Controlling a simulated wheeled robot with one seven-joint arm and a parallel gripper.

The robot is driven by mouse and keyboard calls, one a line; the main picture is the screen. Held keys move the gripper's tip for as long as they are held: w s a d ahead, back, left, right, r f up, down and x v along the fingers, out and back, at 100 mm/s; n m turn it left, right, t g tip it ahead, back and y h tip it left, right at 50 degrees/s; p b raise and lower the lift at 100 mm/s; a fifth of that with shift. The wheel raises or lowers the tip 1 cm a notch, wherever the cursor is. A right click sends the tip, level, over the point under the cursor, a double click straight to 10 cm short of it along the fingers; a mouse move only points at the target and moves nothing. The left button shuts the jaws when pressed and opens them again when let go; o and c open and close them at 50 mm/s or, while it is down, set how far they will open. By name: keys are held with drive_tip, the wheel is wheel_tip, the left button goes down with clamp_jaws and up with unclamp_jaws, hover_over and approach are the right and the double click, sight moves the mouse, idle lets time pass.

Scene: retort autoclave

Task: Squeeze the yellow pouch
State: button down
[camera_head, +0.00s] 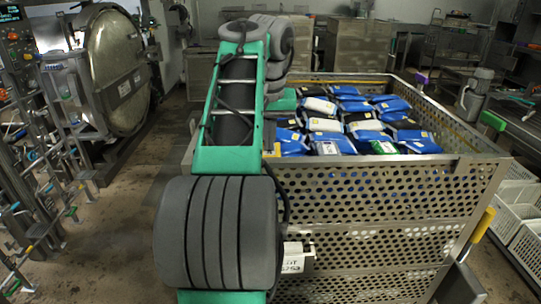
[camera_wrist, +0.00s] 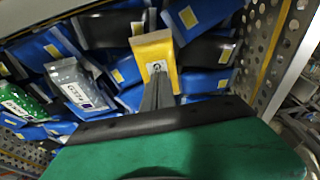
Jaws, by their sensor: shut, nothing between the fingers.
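The yellow pouch (camera_wrist: 153,46) lies among blue and black pouches in the wrist view, with a pale label on its face. My gripper (camera_wrist: 158,72) is shut, its dark fingers together with nothing between them. The fingertips overlap the lower part of the yellow pouch in the picture; I cannot tell whether they touch it. In the head view my arm hides my gripper, and I cannot make out the yellow pouch for sure.
A perforated metal basket (camera_head: 380,208) holds many blue, black and white pouches (camera_head: 325,125). Its wall also shows close on the right in the wrist view (camera_wrist: 285,45). A round autoclave door (camera_head: 117,75) stands at left. White crates (camera_head: 525,235) are at right.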

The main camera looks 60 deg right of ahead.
drive_tip(key=shift+f, duration=0.55)
drive_tip(key=d+p+v, duration=0.1)
drive_tip(key=p+v, duration=0.7)
drive_tip(key=shift+w+d+r, duration=0.3)
drive_tip(key=shift+w+r, duration=0.1)
drive_tip(key=shift+r, duration=0.1)
